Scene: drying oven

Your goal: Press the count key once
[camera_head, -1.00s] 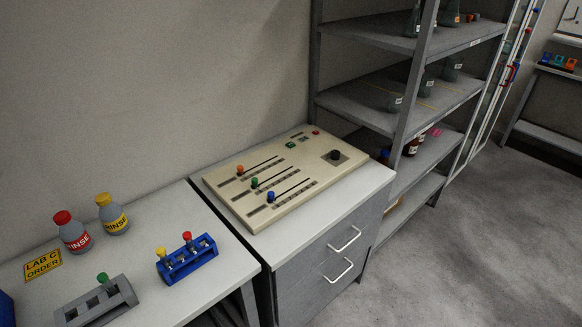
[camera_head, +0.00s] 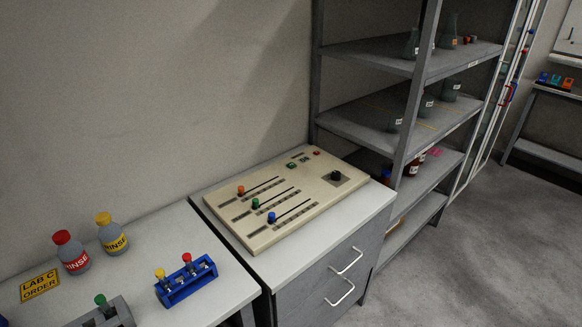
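A beige control panel (camera_head: 236,229) lies on the grey cabinet in the middle of the head view. Near its back edge are a green key (camera_head: 291,166), a small dark patch like a display (camera_head: 304,160) and a red button (camera_head: 317,153). The labels are too small to read, so I cannot tell which is the count key. Three sliders have orange (camera_head: 241,190), green (camera_head: 256,204) and blue (camera_head: 272,217) knobs near the left ends of their slots. A black knob (camera_head: 336,176) sits at the right. Neither of my grippers is in view.
The left bench holds two rinse bottles (camera_head: 70,252) (camera_head: 112,234), a blue rack (camera_head: 187,281), a grey rack (camera_head: 103,315) and a yellow sign (camera_head: 40,285). A shelf unit (camera_head: 365,122) with glassware stands right of the cabinet. The floor (camera_head: 450,270) at right is clear.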

